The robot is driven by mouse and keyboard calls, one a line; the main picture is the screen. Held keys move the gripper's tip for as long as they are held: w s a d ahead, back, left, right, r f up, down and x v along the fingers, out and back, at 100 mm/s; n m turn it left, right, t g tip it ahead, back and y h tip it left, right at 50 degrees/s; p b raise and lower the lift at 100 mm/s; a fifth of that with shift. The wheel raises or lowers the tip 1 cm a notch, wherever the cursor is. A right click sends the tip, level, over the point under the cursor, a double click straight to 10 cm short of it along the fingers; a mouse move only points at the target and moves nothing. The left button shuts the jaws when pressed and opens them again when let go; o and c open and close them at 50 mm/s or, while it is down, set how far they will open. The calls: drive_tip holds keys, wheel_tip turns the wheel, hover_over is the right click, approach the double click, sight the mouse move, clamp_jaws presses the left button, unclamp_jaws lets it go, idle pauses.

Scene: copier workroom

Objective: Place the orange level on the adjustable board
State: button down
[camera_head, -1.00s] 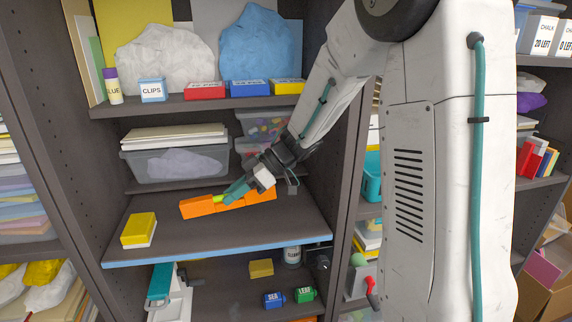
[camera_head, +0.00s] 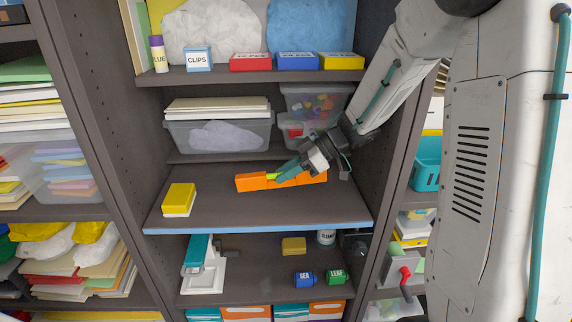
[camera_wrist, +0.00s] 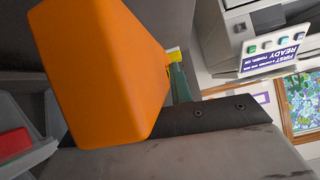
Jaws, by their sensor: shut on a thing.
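The orange level (camera_head: 251,183) is a long orange bar with a yellow-green spot near its middle. It lies along the adjustable board (camera_head: 215,211), the middle shelf with a blue front edge. My gripper (camera_head: 290,171) is shut on the level from the right and above. I cannot tell whether the level rests on the board or hangs just over it. In the wrist view the level (camera_wrist: 105,75) fills the left and middle, close to the camera, and hides much of the fingers.
A yellow block (camera_head: 179,198) sits at the board's left end. A grey bin (camera_head: 217,136) and a clear bin (camera_head: 318,103) stand behind on a shelf. Boxes line the shelf above. A stapler-like teal and white tool (camera_head: 203,265) is below. The board's front middle is clear.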

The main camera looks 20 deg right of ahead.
drive_tip(key=shift+f, duration=2.55)
